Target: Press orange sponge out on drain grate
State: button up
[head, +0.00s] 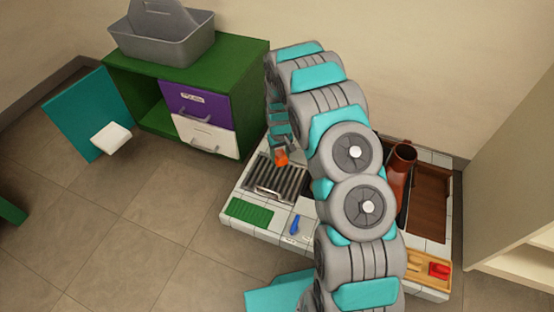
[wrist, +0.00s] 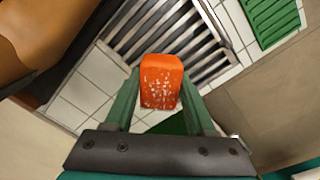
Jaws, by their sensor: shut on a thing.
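An orange sponge (wrist: 161,82) with pale specks is held between the two fingers of my gripper (wrist: 160,100) in the wrist view. In the head view the sponge (head: 281,157) shows as a small orange patch at the end of my arm, by the far edge of the drain grate (head: 270,182). The grate has metal bars and also shows in the wrist view (wrist: 150,30), behind the sponge. I cannot tell whether the sponge touches the bars.
A green ribbed mat (head: 250,210) and a blue object (head: 294,225) lie in front of the grate on the tiled counter. A brown boot-like object (head: 399,170) stands right of my arm. A wooden tray (head: 415,263) holds a red item (head: 439,270). A green cabinet (head: 238,100) stands at the back left.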

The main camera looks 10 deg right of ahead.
aim_at(278, 173)
jog(key=f, duration=0.1)
jog(key=w+f, duration=0.1)
jog(key=shift+w+a+f, duration=0.1)
jog(key=shift+a+f, duration=0.2)
jog(key=shift+f+b, duration=0.9)
jog(key=shift+f, duration=2.05)
jog(key=shift+f, duration=0.6)
jog(key=shift+r+p, duration=0.7)
jog(key=shift+r, duration=2.85)
